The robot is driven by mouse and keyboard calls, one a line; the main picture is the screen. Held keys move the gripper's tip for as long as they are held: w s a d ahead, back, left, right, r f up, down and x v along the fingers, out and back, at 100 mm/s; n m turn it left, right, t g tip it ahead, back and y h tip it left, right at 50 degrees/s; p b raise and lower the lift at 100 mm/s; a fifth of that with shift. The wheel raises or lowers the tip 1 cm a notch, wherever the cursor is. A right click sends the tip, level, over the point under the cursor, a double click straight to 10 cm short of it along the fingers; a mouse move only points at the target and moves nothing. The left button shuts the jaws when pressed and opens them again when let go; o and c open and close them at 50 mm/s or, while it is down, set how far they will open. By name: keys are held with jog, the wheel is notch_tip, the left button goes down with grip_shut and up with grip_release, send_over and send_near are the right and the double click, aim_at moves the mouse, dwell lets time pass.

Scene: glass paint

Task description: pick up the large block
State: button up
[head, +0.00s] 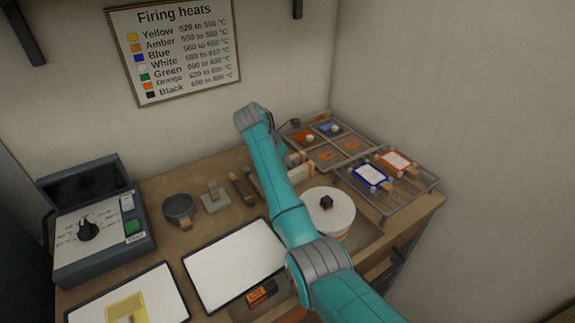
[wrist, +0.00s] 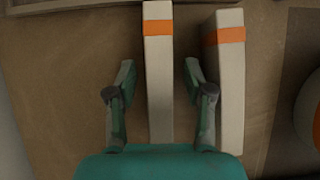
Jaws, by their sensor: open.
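Two pale blocks with orange bands stand side by side in the wrist view: a left block (wrist: 159,100) and a right block (wrist: 231,90). The right one looks slightly wider, but I cannot tell for sure which is the large block. My gripper (wrist: 160,72) is open, with one finger on each side of the left block. Its right finger lies in the gap between the two blocks, close to the right one. Nothing is visibly gripped. In the head view pale blocks (head: 294,160) show beside my arm, partly hidden, and my gripper is hidden behind the arm.
A white round turntable (head: 341,219) with a dark cube on it stands to the right of my arm. A divided tray (head: 353,150) and a wire rack (head: 401,207) lie at the back right.

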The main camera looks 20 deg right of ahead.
grip_shut()
notch_tip(320, 180, up, 14)
jog(key=shift+f, duration=0.2)
dwell(1.0)
